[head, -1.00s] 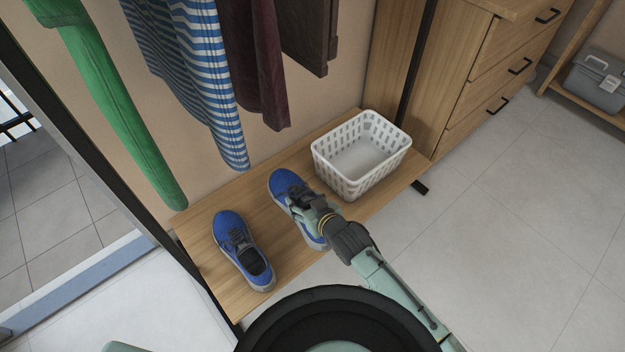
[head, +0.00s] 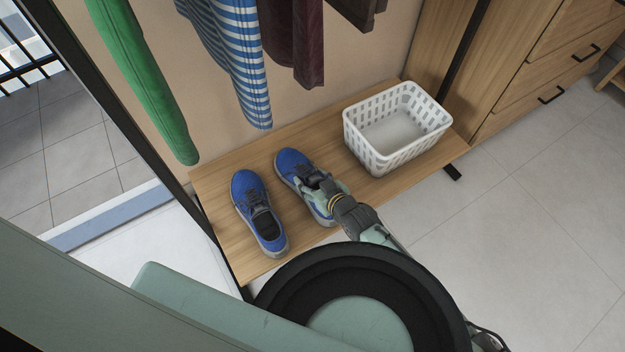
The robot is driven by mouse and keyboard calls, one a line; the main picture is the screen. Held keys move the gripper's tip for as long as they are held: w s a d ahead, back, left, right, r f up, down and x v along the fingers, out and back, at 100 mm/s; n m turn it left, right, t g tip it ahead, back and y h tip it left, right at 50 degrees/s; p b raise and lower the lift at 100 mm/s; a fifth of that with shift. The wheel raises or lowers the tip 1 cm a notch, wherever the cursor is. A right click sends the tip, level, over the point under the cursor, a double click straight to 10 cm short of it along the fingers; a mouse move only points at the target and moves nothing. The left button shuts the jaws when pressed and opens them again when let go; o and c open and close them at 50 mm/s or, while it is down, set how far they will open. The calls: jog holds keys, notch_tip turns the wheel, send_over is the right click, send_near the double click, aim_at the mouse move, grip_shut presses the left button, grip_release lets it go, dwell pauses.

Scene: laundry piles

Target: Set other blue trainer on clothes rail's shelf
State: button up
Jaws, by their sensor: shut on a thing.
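The clothes rail's shelf (head: 330,145) is a low wooden board below the hanging clothes. One blue trainer (head: 249,190) rests on its left part, toe toward the wall. The other blue trainer (head: 292,164) is just right of it, roughly parallel, at or on the shelf surface; I cannot tell whether its sole fully touches. My gripper (head: 326,190) is shut on this second trainer near its opening, coming from the front right. My gripper and wrist hide part of the trainer's heel and side.
An empty white basket (head: 395,128) stands on the shelf's right part. A green garment (head: 150,90), a striped one (head: 243,60) and dark ones hang above. The rail's black post is at left, a wooden drawer unit (head: 545,75) at right. The floor at right is clear.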

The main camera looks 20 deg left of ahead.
jog(key=o, duration=1.4)
jog(key=shift+d, duration=0.1)
jog(key=p+v, duration=0.1)
jog(key=v, duration=1.1)
jog(key=shift+w, duration=0.1)
